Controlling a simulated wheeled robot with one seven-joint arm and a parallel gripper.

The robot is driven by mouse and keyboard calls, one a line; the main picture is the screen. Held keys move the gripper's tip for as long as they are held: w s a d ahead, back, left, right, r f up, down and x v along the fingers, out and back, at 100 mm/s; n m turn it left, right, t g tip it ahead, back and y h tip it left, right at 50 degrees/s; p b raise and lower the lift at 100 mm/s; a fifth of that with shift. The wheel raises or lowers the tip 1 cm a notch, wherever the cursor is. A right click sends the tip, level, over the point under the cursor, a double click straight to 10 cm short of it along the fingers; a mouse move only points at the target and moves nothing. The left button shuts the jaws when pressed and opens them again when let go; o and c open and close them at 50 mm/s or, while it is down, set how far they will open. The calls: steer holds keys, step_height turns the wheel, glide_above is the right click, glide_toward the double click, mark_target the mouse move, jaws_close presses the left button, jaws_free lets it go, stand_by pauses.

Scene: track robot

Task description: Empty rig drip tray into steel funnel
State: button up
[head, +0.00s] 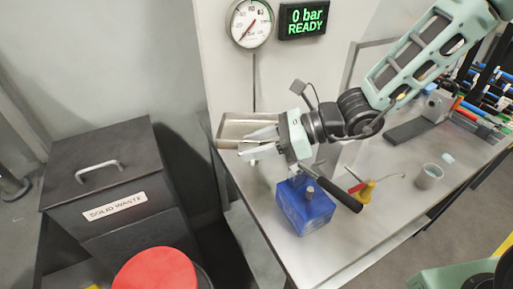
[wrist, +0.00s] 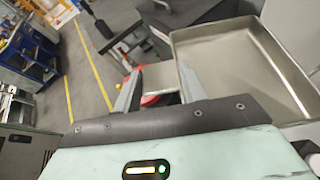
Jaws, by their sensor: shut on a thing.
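The drip tray (head: 249,125) is a shallow, rectangular steel pan with a raised rim. My gripper (head: 246,144) is shut on it near one edge and holds it up beside the left end of the bench. In the wrist view the tray (wrist: 240,62) fills the upper right, and a flat tab of it shows between the fingers of my gripper (wrist: 157,75). Its visible inside looks bare; I cannot tell whether a thin film of liquid lies in it. Its exact tilt is hard to judge. I cannot make out a steel funnel in either view.
Below my gripper, a blue block (head: 304,207) with a black lever stands on the steel bench (head: 345,243). A black solid waste bin (head: 105,190) and a red round lid (head: 155,270) stand left.

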steer(key=shift+s+f+n+b, duration=0.25)
steer(key=shift+f+n+b, duration=0.4)
steer(key=shift+b, duration=1.25)
step_height(320, 180, up, 6)
steer(key=p, duration=0.5)
steer(key=shift+f, duration=0.2)
steer(key=shift+r, duration=0.1)
